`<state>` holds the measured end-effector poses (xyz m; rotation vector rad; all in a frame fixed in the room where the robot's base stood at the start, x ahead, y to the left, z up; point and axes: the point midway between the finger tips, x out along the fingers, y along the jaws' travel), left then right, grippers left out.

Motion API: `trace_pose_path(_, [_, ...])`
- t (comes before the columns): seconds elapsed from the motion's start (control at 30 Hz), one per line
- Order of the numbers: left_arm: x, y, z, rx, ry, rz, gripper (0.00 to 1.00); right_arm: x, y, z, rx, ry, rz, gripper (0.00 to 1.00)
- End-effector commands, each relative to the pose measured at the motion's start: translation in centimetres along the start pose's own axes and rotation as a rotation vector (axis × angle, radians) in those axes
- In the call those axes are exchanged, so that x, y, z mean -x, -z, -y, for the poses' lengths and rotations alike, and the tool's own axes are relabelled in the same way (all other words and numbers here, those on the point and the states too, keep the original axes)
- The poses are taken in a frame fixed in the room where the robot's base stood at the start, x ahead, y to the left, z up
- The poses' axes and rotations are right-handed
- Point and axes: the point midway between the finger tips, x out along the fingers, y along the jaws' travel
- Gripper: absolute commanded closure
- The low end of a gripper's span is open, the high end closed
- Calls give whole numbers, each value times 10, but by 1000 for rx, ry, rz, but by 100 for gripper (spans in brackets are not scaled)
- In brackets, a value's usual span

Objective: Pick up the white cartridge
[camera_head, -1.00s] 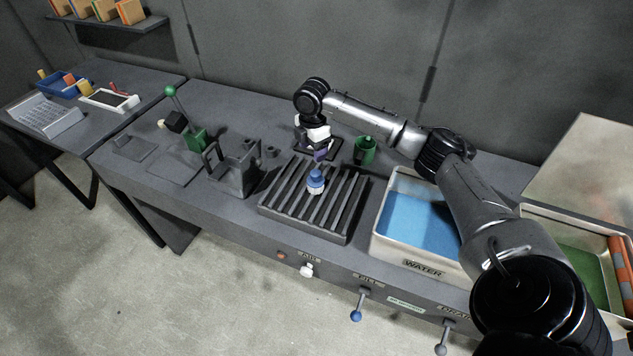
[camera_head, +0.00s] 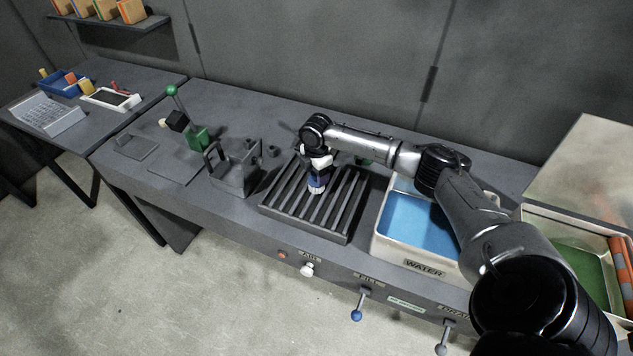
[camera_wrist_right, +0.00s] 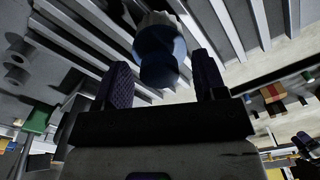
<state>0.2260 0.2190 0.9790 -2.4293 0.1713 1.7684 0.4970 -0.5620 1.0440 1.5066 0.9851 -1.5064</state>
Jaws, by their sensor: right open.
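The white cartridge (camera_head: 315,190), with a blue cap, stands on the dark slatted rack (camera_head: 274,206) in the head view. My right gripper (camera_head: 319,175) is right over it and hides part of its top. In the right wrist view the blue cap and ribbed white body of the cartridge (camera_wrist_right: 157,22) show just beyond the open fingers (camera_wrist_right: 162,72), roughly midway between them. I see no finger pressed on it. My left gripper is not in view.
A water basin (camera_head: 376,240) stands right of the rack, and a dark holder with upright handles (camera_head: 232,178) stands left of it. A green cup (camera_head: 366,162) is partly hidden behind my right arm. Levers and a knob stick out from the bench front.

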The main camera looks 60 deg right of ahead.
Motion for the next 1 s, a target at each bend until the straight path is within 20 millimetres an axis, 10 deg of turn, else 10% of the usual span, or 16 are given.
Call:
trace_pose_path(0.27, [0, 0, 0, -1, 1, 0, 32, -3, 0, 0, 0, 0, 1, 35])
trace_pose_path(1.0, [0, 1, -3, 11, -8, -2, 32, -2, 0, 0, -1, -1, 1, 93])
